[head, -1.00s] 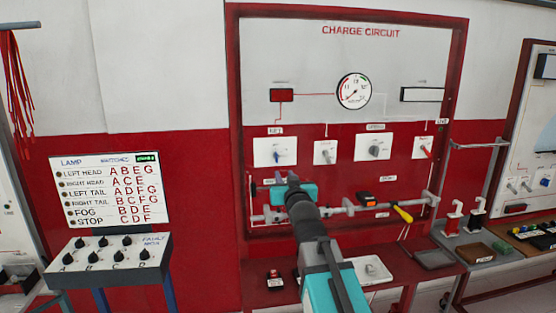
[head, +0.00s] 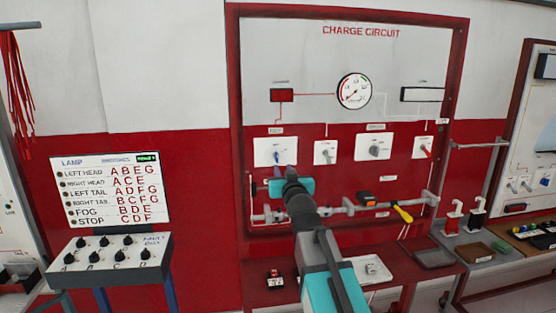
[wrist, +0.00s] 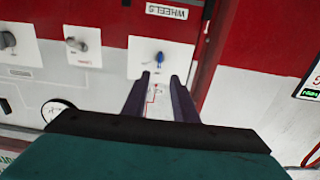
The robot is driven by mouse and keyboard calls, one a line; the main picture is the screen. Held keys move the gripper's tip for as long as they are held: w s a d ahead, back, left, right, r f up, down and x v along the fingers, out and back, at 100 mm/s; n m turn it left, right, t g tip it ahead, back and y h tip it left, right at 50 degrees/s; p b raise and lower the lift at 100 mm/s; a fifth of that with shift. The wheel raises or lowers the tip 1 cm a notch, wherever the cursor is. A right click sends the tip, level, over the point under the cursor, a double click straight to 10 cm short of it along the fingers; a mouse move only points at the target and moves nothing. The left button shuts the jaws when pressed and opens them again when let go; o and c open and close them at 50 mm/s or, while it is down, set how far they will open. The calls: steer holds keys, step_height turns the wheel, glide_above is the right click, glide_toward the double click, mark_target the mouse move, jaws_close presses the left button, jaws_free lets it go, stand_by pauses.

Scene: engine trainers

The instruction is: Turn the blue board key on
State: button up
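The blue key (head: 279,157) sits in a white square plate (head: 264,151) at the left of the charge circuit board (head: 361,71). The key also shows in the wrist view (wrist: 159,58), on its plate below an upside-down label. My gripper (wrist: 159,76) is open, with its two dark fingers apart and nothing between them. The key shows just past the fingertips, roughly centred between them. I cannot tell whether the fingers touch the plate. In the head view my teal gripper body covers the board just below the key, and the fingertips are hard to make out.
Further plates with a grey knob (head: 375,149) and a red switch (head: 425,149) stand right of the key. A yellow-handled tool (head: 402,214) and a grey rail cross the board below. A lamp switch box (head: 110,256) stands at left.

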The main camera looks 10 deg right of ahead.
mark_target(277, 158)
steer(key=shift+w+p, duration=1.5)
steer(key=shift+w, duration=4)
jaws_close()
